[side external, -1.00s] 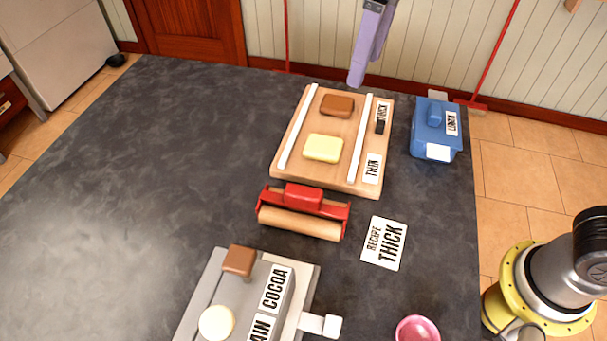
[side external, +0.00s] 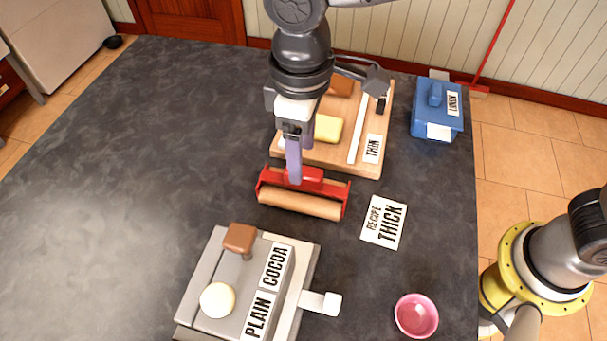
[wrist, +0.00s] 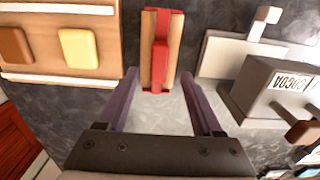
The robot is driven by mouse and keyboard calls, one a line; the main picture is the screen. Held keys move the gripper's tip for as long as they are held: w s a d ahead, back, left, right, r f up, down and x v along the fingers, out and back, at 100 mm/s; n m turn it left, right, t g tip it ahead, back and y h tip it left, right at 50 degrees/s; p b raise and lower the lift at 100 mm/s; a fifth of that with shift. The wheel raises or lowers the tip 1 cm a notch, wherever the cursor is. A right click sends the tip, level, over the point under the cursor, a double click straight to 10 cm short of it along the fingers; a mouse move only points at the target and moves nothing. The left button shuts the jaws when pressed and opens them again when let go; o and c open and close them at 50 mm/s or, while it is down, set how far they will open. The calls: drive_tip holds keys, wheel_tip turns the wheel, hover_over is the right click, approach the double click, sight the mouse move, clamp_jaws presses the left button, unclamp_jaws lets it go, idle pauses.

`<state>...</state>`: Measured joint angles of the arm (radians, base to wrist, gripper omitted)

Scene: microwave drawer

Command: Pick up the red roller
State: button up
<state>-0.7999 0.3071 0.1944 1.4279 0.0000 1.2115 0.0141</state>
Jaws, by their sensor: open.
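The red roller (side external: 325,201) has a red frame with a red grip block on top and a wooden cylinder. It lies on the dark counter between the wooden board and the grey dispenser. It also shows in the wrist view (wrist: 161,55), just beyond the fingertips and between their lines. My gripper (side external: 294,180) points down over the roller's red grip block in the side view. In the wrist view my gripper (wrist: 157,80) has its two purple fingers wide apart with nothing between them. The side view does not show clearly how high the fingertips are above the roller.
The wooden board (side external: 350,163) with a brown and a yellow slab lies behind the roller. The grey dispenser (side external: 210,275) labelled COCOA and PLAIN stands in front. A THICK recipe card (side external: 384,222), a blue box (side external: 437,108) and a pink bowl (side external: 416,316) are to the right. The left counter is clear.

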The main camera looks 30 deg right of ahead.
sight(304, 178)
drive_tip(key=shift+d+f, duration=0.1)
drive_tip(key=shift+f, duration=2.55)
drive_tip(key=shift+r, duration=0.1)
clamp_jaws()
